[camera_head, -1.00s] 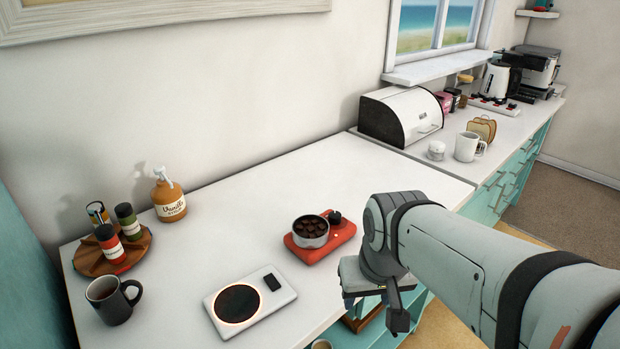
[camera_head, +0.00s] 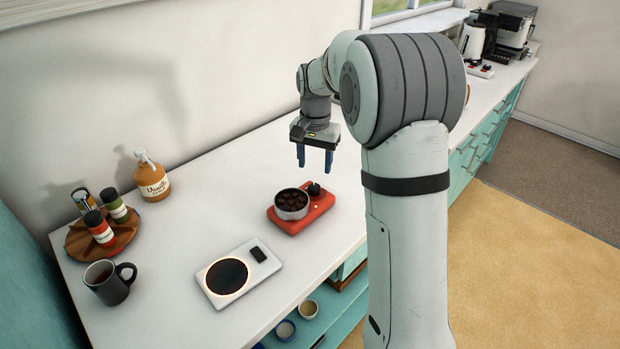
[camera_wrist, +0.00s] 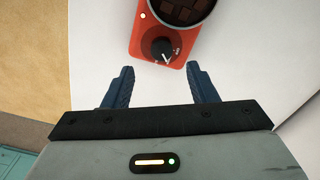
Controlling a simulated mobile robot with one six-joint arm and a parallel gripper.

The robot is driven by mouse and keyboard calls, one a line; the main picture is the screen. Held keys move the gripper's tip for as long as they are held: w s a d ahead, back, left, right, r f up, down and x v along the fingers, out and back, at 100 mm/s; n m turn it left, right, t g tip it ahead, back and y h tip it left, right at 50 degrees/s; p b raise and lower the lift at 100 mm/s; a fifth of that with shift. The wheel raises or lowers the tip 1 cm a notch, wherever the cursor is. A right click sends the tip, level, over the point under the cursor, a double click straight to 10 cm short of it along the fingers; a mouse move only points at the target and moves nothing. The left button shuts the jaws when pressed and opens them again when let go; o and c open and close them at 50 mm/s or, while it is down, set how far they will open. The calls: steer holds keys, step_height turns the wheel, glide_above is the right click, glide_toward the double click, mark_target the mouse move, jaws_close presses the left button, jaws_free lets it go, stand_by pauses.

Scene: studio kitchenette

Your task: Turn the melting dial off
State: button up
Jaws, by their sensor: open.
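The melting dial (camera_head: 314,188) is a small black knob on the right end of a red warmer (camera_head: 317,215) on the white counter. A metal pot of dark chocolate pieces (camera_head: 291,204) sits on the warmer's left part. In the wrist view the dial (camera_wrist: 162,49) has a white pointer mark, and a small light (camera_wrist: 143,15) glows beside it on the red body. My gripper (camera_head: 315,168) is open and empty, pointing down above and behind the dial in the head view. In the wrist view the dial lies ahead of the gap between my fingertips (camera_wrist: 160,72), apart from both.
A white hot plate with a glowing ring (camera_head: 262,278) lies left of the warmer. A dark mug (camera_head: 108,284), a wooden spice tray (camera_head: 78,252) and a vanilla bottle (camera_head: 152,180) stand farther left. The counter behind the warmer is clear.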

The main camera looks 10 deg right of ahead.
mark_target(314, 186)
steer(key=shift+w+f+p, duration=0.15)
steer(key=shift+f+p, duration=0.25)
steer(key=shift+f, duration=3.55)
